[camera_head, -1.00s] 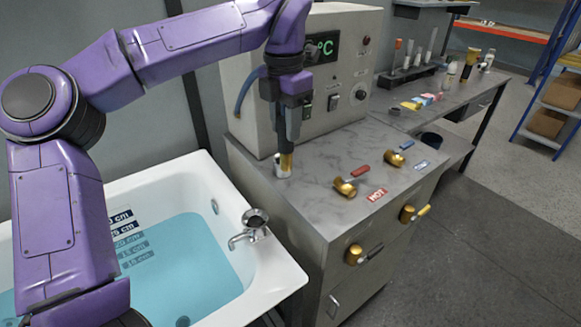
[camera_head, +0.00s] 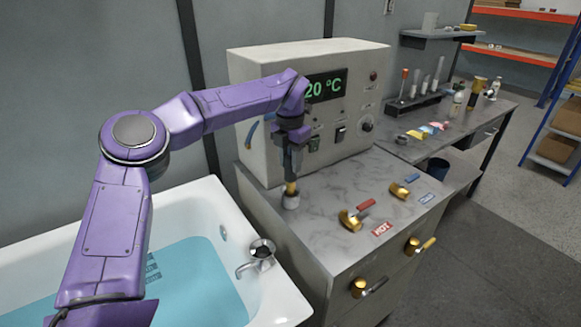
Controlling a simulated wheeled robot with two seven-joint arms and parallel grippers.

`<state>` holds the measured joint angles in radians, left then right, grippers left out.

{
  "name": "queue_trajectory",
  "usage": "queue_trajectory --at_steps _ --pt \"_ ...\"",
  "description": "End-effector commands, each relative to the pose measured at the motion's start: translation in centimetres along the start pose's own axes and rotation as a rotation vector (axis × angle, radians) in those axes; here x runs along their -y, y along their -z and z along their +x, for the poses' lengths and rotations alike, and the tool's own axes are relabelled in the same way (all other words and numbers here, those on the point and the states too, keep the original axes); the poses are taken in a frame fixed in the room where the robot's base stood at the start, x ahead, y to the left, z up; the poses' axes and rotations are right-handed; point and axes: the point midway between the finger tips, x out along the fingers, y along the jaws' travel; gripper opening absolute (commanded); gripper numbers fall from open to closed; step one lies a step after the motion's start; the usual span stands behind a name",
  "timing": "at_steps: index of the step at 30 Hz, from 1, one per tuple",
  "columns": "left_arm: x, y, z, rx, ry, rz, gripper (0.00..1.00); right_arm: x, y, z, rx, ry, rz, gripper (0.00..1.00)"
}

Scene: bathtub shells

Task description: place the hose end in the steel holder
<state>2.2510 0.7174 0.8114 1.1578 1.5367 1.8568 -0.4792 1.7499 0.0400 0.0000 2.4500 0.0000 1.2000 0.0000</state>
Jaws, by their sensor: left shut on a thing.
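My left gripper (camera_head: 291,167) points down over the counter and is shut on the hose end (camera_head: 291,188), whose brass tip shows below the fingers. The short steel holder (camera_head: 291,201) stands on the marble counter directly under the tip. The tip meets the holder's mouth in the picture; I cannot tell how deep it sits inside. Part of the blue hose (camera_head: 251,134) shows behind my left forearm; the rest is hidden. My right gripper is not in view.
A control box (camera_head: 257,80) reading 20 °C stands behind the holder. Brass valves with a red lever (camera_head: 365,206) and a blue lever (camera_head: 411,178) are to the right. A white bathtub (camera_head: 205,200) with water is at the left. A side bench holds bottles.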

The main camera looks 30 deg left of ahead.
Motion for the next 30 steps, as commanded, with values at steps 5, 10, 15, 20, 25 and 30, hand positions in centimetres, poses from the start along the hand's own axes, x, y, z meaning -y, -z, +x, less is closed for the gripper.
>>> queue_trajectory --at_steps 5,10,15,20,25,30 --pt "-0.6 -0.6 1.7 -0.004 0.001 0.001 0.0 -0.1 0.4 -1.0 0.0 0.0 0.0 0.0" --pt "-0.6 -0.5 3.9 0.0 0.002 0.001 0.0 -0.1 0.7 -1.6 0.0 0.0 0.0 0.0" --pt "-0.6 -0.6 4.1 0.001 0.001 0.0 0.0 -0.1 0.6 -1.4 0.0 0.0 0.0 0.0" --pt "-0.6 -0.5 4.5 0.001 0.001 0.0 0.0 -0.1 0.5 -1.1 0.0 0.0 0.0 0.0" --pt "-0.6 -0.5 4.4 0.0 0.001 -0.001 0.6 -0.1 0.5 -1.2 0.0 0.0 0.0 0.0" --pt "-0.6 -0.5 4.4 0.001 0.001 -0.001 0.6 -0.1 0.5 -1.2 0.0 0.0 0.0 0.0"
